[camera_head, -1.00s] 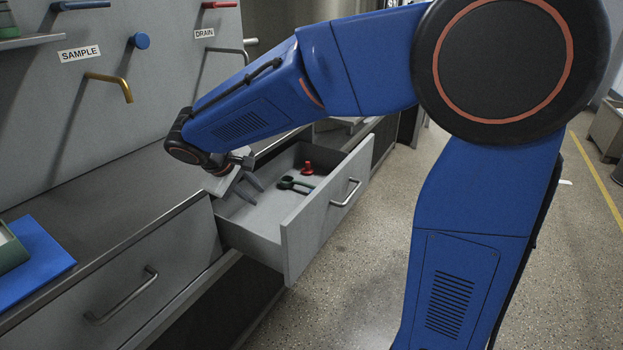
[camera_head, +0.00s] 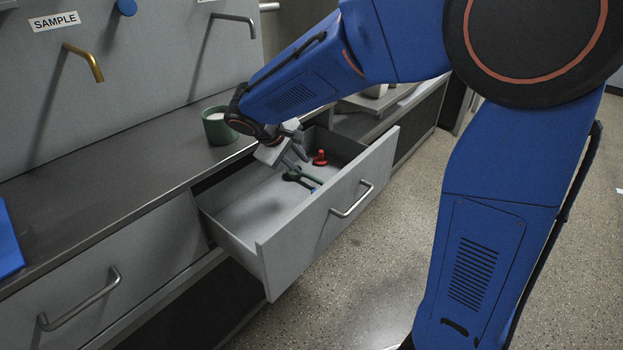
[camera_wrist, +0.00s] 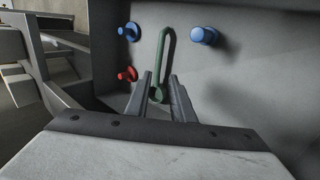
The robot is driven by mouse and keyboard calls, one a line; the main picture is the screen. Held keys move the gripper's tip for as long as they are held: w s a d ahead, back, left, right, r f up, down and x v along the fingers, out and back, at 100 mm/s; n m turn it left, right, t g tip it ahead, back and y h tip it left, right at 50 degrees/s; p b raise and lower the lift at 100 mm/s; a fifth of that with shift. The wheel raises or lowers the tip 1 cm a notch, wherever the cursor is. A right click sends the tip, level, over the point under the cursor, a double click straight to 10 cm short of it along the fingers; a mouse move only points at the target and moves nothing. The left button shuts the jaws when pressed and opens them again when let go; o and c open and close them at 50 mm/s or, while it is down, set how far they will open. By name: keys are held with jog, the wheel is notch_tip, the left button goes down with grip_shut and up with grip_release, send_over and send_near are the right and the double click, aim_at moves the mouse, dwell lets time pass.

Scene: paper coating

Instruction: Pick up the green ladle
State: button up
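The green ladle (camera_head: 309,178) lies in the open grey drawer (camera_head: 262,243), its dark round end nearest my gripper. In the wrist view the ladle (camera_wrist: 169,42) is a long green loop running away from me, with its near ring between my fingers. My gripper (camera_head: 294,158) is inside the drawer opening, close above the ladle. In the wrist view my gripper (camera_wrist: 161,78) has its two fingers apart, one on each side of the ladle's near end. I cannot tell whether they touch it.
A red knob-like piece (camera_head: 320,158) stands beside the ladle. The wrist view shows two blue pieces, one left (camera_wrist: 130,31) and one right (camera_wrist: 204,35) of the ladle. A green cup (camera_head: 221,126) stands on the counter behind. The drawer's left part is bare.

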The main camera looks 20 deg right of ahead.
send_near(316, 180)
jog(key=x, duration=0.3)
jog(key=shift+f, duration=0.25)
jog(key=shift+x, duration=2.75)
jog(key=shift+d+r, duration=0.1)
jog(key=shift+r, duration=0.05)
jog(key=shift+c, duration=0.6)
grip_shut()
